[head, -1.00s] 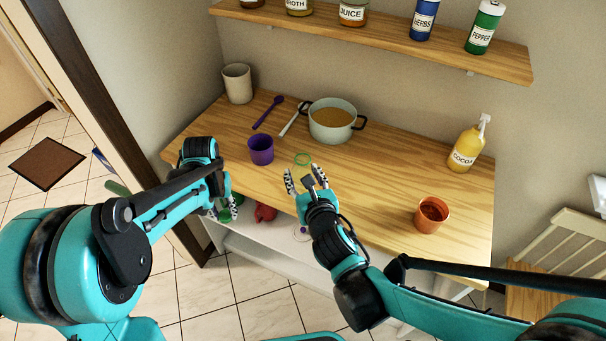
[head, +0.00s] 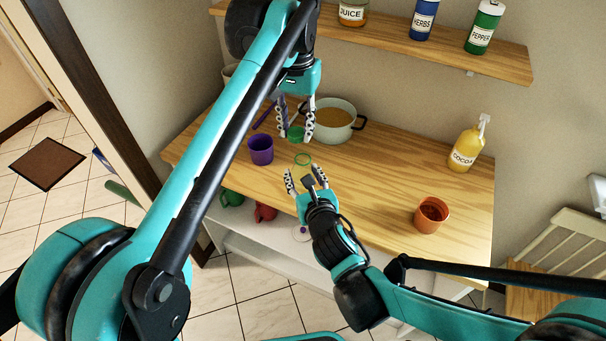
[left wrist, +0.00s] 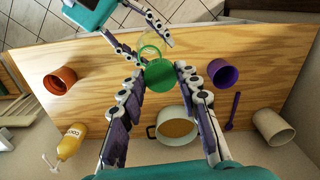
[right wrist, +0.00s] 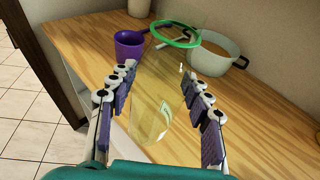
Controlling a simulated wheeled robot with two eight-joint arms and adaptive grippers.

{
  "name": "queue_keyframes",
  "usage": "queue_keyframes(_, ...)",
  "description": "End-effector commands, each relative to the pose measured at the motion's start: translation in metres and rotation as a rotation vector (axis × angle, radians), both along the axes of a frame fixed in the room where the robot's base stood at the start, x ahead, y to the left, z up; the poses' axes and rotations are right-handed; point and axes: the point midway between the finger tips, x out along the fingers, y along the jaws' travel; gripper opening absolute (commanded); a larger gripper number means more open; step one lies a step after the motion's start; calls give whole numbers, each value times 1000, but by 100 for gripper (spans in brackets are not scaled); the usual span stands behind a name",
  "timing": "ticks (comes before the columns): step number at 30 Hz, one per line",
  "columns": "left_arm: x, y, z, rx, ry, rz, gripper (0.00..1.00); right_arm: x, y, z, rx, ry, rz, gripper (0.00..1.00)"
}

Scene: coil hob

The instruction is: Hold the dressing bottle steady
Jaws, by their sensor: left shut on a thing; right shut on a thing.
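The dressing bottle shows as a clear glass body (right wrist: 150,105) in the right wrist view, with a green ring (right wrist: 175,33) at its mouth. No label can be read. My right gripper (head: 306,180) is shut on it, with fingers on both sides of the glass. My left gripper (head: 295,128) is shut on a round green cap (left wrist: 160,75). It holds the cap above the table, towards the pot from the bottle and apart from the green ring in the head view.
On the wooden table (head: 375,185) are a purple cup (head: 260,150), a pot of brown liquid (head: 333,120), an orange cup (head: 431,215) and a yellow cocoa bottle (head: 466,148). A shelf (head: 480,57) with jars is above. Green and red mugs sit below the tabletop.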

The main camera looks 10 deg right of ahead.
Motion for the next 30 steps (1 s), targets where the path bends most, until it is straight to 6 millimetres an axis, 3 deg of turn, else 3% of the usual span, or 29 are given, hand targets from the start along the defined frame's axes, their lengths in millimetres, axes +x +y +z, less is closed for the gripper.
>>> queue_keyframes(6,-10,-12,15,-12,5,-12,24,0,0,0,0,0,0,0)
queue_keyframes(16,-10,-13,15,-13,5,-12,24,0,0,0,0,0,0,0)
queue_keyframes(30,-10,-12,-20,-13,4,-13,24,0,0,0,0,0,0,0)
